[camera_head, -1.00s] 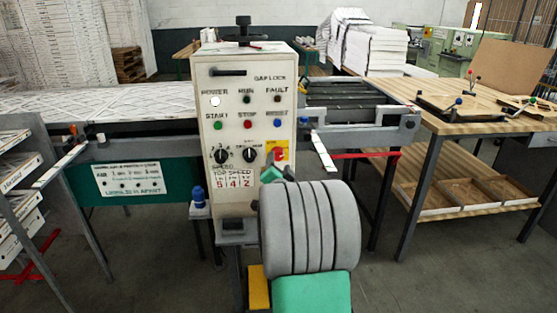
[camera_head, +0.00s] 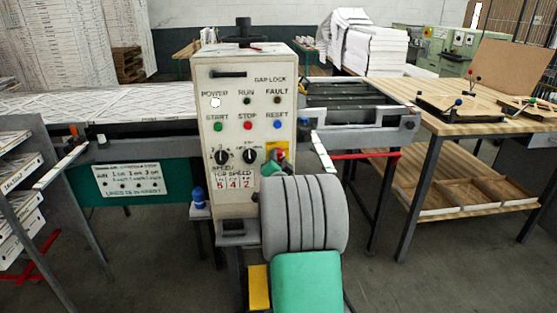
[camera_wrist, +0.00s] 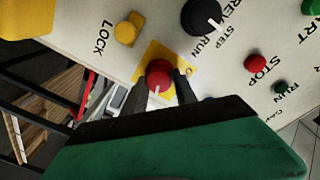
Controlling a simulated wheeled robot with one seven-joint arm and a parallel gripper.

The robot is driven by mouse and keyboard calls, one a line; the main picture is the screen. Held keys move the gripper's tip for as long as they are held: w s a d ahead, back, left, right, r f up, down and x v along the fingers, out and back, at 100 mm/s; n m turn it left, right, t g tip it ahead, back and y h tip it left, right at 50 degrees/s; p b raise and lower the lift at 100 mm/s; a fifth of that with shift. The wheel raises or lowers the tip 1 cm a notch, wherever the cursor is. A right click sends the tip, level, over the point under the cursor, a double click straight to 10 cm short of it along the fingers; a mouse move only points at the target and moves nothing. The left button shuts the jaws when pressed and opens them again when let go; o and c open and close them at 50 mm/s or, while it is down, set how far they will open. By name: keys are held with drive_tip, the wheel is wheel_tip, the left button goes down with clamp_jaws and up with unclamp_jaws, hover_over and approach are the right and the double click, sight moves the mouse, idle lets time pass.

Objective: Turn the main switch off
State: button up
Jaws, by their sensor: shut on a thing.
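The main switch is a red knob on a yellow plate on the control panel's lower right, partly hidden by my arm in the head view (camera_head: 280,152). In the wrist view the red knob (camera_wrist: 159,73) sits between my gripper's two dark fingers (camera_wrist: 161,84), which are shut on its sides. A pale pointer mark on the knob runs towards my gripper's palm. The yellow plate (camera_wrist: 150,52) shows around the knob. On the cream control panel (camera_head: 225,185), the power lamp (camera_head: 215,102) looks bright white.
A black selector knob (camera_wrist: 201,16), a yellow lock button (camera_wrist: 128,30) and a red stop button (camera_wrist: 257,63) are close by. A red bar (camera_head: 365,154) crosses right of the panel. A wooden workbench (camera_head: 400,90) stands farther right.

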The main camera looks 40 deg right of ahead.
clamp_jaws()
drive_tip(key=shift+f+n+b, duration=0.2)
drive_tip(key=shift+n+b, duration=0.1)
drive_tip(key=shift+b, duration=0.45)
drive_tip(key=shift+n+t+y+b, duration=0.2)
drive_tip(key=shift+n+t+b, duration=0.25)
drive_tip(key=shift+n+b, duration=4.35)
drive_tip(key=shift+n+t+y+b, duration=0.2)
drive_tip(key=shift+n+t+b, duration=0.25)
drive_tip(key=shift+n+b, duration=4.35)
drive_tip(key=shift+r+m+b, duration=0.1)
drive_tip(key=shift+m+b, duration=0.2)
drive_tip(key=shift+b, duration=0.2)
